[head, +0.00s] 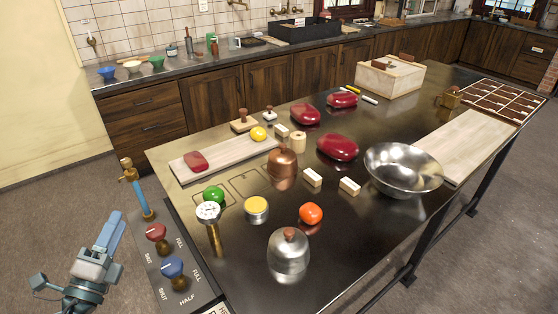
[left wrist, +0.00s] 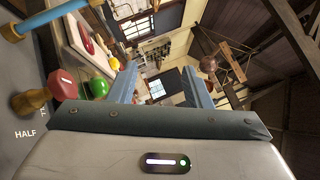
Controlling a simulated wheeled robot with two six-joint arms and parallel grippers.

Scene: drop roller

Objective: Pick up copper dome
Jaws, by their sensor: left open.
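The copper dome (head: 283,170) stands upright on the dark metal table top, left of the table's middle, with a small knob on top. A silver dome (head: 289,257) with a brown knob stands nearer the front edge. My left gripper (head: 112,231) is at the lower left, beyond the table's left end and well apart from the copper dome. In the left wrist view its two blue fingers (left wrist: 158,88) are spread with nothing held between them. I cannot make out the copper dome for sure in that view. My right gripper is not in view.
A panel with a red knob (head: 156,232), a blue knob (head: 172,267) and a tap (head: 131,180) lies between my left gripper and the table. A steel bowl (head: 403,170) stands right.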

